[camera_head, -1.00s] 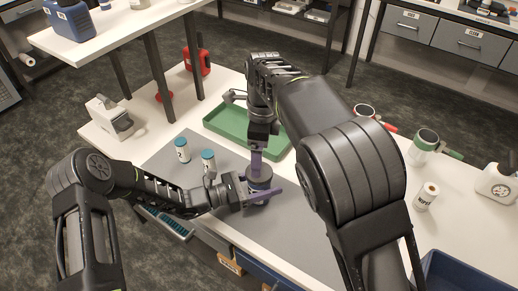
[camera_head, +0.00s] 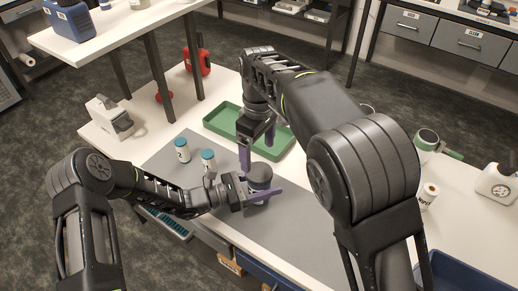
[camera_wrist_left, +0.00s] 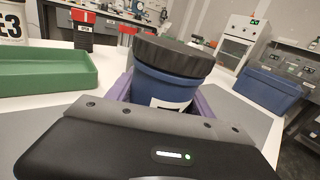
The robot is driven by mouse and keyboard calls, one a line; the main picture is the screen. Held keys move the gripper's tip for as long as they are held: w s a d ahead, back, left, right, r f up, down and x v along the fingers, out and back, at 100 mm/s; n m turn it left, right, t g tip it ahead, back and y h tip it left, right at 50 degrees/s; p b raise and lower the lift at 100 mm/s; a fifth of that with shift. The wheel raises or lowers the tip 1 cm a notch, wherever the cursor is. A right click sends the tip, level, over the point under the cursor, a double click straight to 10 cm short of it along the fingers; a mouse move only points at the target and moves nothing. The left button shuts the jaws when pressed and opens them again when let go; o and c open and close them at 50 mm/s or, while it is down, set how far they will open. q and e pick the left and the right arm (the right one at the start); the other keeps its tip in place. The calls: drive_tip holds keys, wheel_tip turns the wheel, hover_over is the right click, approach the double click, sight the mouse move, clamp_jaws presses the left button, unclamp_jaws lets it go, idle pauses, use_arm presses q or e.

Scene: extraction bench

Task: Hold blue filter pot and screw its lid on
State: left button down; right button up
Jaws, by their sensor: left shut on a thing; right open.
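The blue filter pot (camera_wrist_left: 165,90) stands upright between the purple fingers of my left gripper (camera_head: 262,193), which is shut on it. The black ribbed lid (camera_wrist_left: 173,54) sits on top of the pot in the left wrist view; how tightly it is screwed cannot be told. In the head view the lid (camera_head: 259,172) shows as a dark round top, and most of the pot is hidden by the fingers. My right gripper (camera_head: 257,146) is open and empty, behind and above the lid, with its purple fingers apart from it.
A green tray (camera_head: 222,123) lies behind my right gripper. Two white bottles with teal caps, one nearer (camera_head: 208,160) and one farther (camera_head: 182,150), stand left of the pot. The grey mat (camera_head: 300,228) is clear in front. A blue bin (camera_head: 462,275) is at lower right.

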sight(259, 172)
drive_tip(key=n, duration=0.4)
drive_tip(key=shift+d+n, duration=0.1)
drive_tip(key=shift+n, duration=0.2)
drive_tip(key=n, duration=0.4)
drive_tip(key=shift+f, duration=0.1)
drive_tip(key=shift+f, duration=3.9)
